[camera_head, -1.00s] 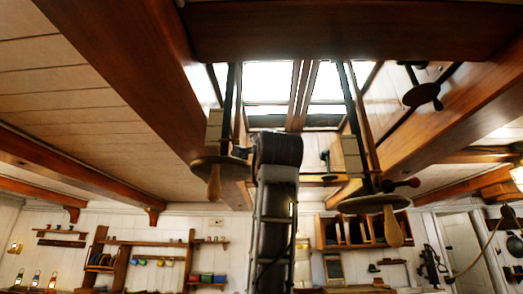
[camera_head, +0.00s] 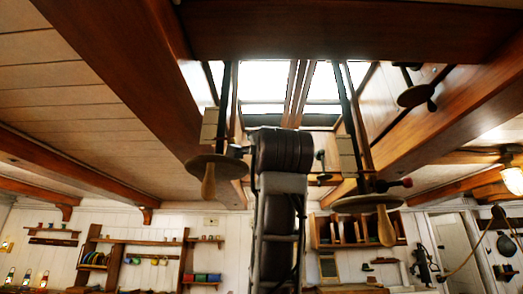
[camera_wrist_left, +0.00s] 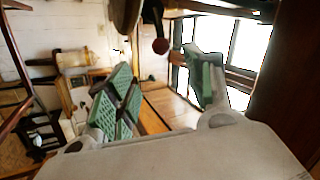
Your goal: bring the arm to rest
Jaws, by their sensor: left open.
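My left gripper (camera_wrist_left: 163,85) shows in the left wrist view, with its two green-padded fingers spread apart and nothing between them. It is high up, with the bright skylight (camera_wrist_left: 253,40) at the upper right of that view. A dark red knob (camera_wrist_left: 160,46) is just beyond the fingers. Neither gripper can be made out in the head view. A dark upright column-like thing stands in the middle of the head view, and I cannot tell whether it is part of me. My right gripper is not in view.
Hanging round wooden discs with handles (camera_head: 215,165) (camera_head: 370,203) flank the middle below the skylight (camera_head: 270,80). Heavy ceiling beams (camera_head: 430,130) run overhead. Shelves (camera_head: 150,242) with cups line the far wall. A lamp (camera_head: 513,178) hangs at the far right.

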